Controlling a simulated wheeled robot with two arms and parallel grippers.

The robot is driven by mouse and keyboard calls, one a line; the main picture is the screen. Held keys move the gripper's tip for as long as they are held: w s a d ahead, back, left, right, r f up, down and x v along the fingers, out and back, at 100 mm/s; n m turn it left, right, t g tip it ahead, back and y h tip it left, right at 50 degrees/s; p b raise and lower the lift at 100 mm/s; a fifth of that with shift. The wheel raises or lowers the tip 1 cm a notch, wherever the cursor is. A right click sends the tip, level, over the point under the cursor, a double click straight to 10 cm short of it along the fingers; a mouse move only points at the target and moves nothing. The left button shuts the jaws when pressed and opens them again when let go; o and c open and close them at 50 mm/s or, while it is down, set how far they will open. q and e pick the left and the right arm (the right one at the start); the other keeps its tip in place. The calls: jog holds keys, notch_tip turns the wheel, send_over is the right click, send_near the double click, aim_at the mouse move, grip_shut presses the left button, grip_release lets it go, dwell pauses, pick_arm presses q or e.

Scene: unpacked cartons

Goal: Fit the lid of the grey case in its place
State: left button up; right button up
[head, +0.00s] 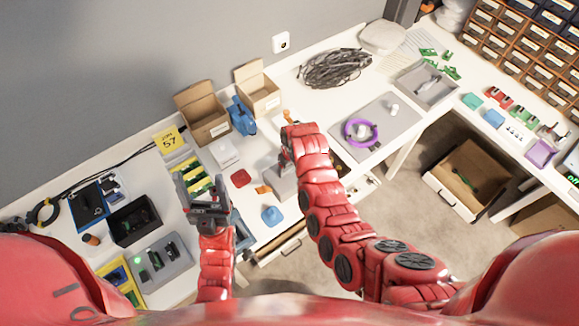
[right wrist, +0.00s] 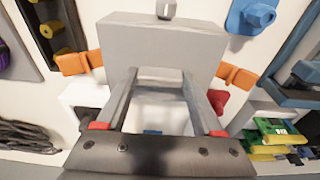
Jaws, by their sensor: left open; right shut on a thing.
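A grey block-shaped piece, apparently the lid of the grey case (head: 281,184), is low at the middle of the table in the head view, under my right gripper (head: 285,158). In the right wrist view the grey lid (right wrist: 163,42) spans the fingers of my right gripper (right wrist: 160,88), which is shut on it. Orange tabs (right wrist: 75,63) show on both sides of it. I cannot tell whether the lid touches a case body beneath it. My left gripper (head: 205,190) is open and empty, over the table by the yellow-green items.
A blue knobbed piece (head: 271,215) and a red piece (head: 240,178) lie close by. Two open cartons (head: 205,117) stand behind. A grey case with green lights (head: 162,263) is at the lower left. A purple ring (head: 361,132) lies on a grey mat to the right.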

jog(key=o, duration=1.5)
jog(key=shift+r, duration=0.1)
jog(key=shift+r, duration=0.25)
jog(key=r, duration=0.1)
jog(key=r+b, duration=0.1)
jog(key=r, duration=0.1)
jog(key=r+b, duration=0.1)
jog(key=r, duration=0.1)
jog(key=shift+s+d, duration=0.2)
jog(key=shift+s, duration=0.1)
jog(key=r+p, duration=0.2)
jog(key=r, duration=0.1)
jog(key=s+r+p, duration=0.1)
jog(key=r+p, duration=0.1)
jog(key=r, duration=0.2)
jog(key=d+r+p, duration=0.1)
jog(key=r+p, duration=0.1)
jog(key=r, duration=0.2)
jog(key=shift+s+r, duration=0.2)
jog(key=shift+s, duration=0.05)
